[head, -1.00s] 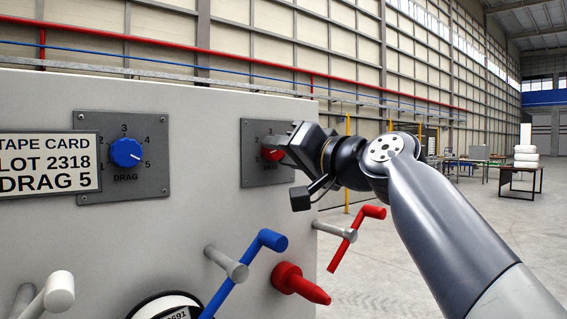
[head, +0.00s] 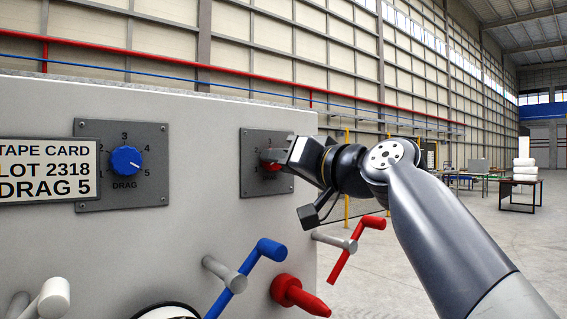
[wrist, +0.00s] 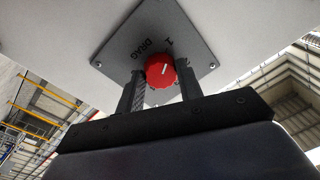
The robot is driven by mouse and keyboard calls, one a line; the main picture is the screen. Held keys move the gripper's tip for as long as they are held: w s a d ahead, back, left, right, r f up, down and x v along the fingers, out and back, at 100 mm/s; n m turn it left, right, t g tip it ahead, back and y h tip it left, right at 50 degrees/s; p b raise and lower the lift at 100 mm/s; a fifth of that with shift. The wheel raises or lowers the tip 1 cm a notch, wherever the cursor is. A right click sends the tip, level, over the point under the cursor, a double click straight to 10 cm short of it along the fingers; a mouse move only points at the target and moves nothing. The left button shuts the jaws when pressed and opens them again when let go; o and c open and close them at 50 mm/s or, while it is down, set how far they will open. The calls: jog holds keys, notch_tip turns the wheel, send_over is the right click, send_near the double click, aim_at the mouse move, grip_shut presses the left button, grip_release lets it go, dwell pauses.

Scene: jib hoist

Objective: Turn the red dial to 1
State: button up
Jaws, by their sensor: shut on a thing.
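The red dial (wrist: 160,70) sits on a grey plate labelled DRAG (wrist: 186,48). In the wrist view, the gripper's two fingers stand on either side of it, shut on it. A short white mark shows on the dial's face, slanting up to the right. A numeral 1 is printed on the plate above it; the other numerals are hidden or unclear. In the head view my gripper (head: 272,158) reaches the plate from the right and covers most of the dial, leaving a little red visible.
A blue dial (head: 126,160) on a similar plate is to the left, beside a card (head: 45,171) reading TAPE CARD, LOT 2318, DRAG 5. Below are a blue crank (head: 243,278), a red peg (head: 297,294) and a red crank (head: 355,248).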

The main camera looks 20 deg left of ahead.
jog(key=o, duration=1)
jog(key=b+v, duration=0.2)
jog(key=v, duration=0.8)
jog(key=shift+s+d, duration=0.2)
jog(key=shift+d, duration=0.1)
jog(key=shift+f, duration=0.1)
jog(key=p+x, duration=0.2)
jog(key=x, duration=0.8)
jog(key=shift+w+a, duration=0.2)
jog(key=shift+a, duration=0.1)
